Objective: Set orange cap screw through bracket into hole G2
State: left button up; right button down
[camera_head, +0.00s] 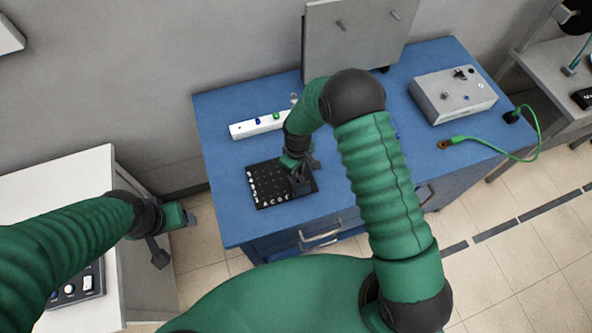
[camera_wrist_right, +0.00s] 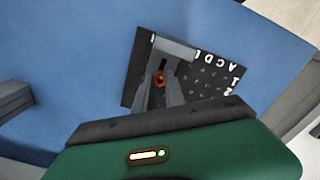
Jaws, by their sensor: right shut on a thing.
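The black board (camera_head: 265,178) with white letters and digits lies on the blue table. My right gripper (camera_head: 303,180) is low over the board's right part. In the right wrist view, the orange cap screw (camera_wrist_right: 159,80) shows between the right gripper's fingers, which are shut on it. A grey piece (camera_wrist_right: 176,47), perhaps the bracket, shows just past the screw over the board; I cannot tell whether they touch. The screw's tip and hole G2 cannot be made out. My left gripper (camera_head: 177,236) is open and empty, beside the white cabinet.
A white block (camera_head: 268,125) with coloured parts lies behind the board. A grey control box (camera_head: 453,95) and a green cable (camera_head: 480,139) are at the table's right. A grey upright panel (camera_head: 350,40) stands at the back. The blue table (camera_head: 228,215) is clear left of the board.

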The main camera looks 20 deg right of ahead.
jog(key=shift+f+b, duration=0.75)
jog(key=shift+f, duration=0.15)
dwell(0.3)
dwell(0.4)
jog(key=m, duration=0.5)
jog(key=c, duration=1.3)
grip_release()
notch_tip(320, 180, up, 17)
jog(key=b, duration=0.4)
jog(key=s+d+f+t+b, duration=0.1)
jog(key=s+f+b, duration=0.1)
jog(key=s, duration=0.3)
jog(key=s+d+f+m+b, duration=0.1)
jog(key=s+d+f+b, duration=0.1)
jog(key=s, duration=0.3)
jog(key=s+d+f+t+b, duration=0.1)
jog(key=s+d+f+b, duration=0.1)
jog(key=s+f+b, duration=0.1)
jog(key=shift+s+d+f+m+t, duration=0.2)
jog(key=shift+s+f, duration=0.1)
jog(key=shift+s, duration=0.25)
jog(key=shift+s+d+f+m+t, duration=0.1)
jog(key=shift+s+f+m, duration=0.15)
jog(key=shift+s, duration=0.25)
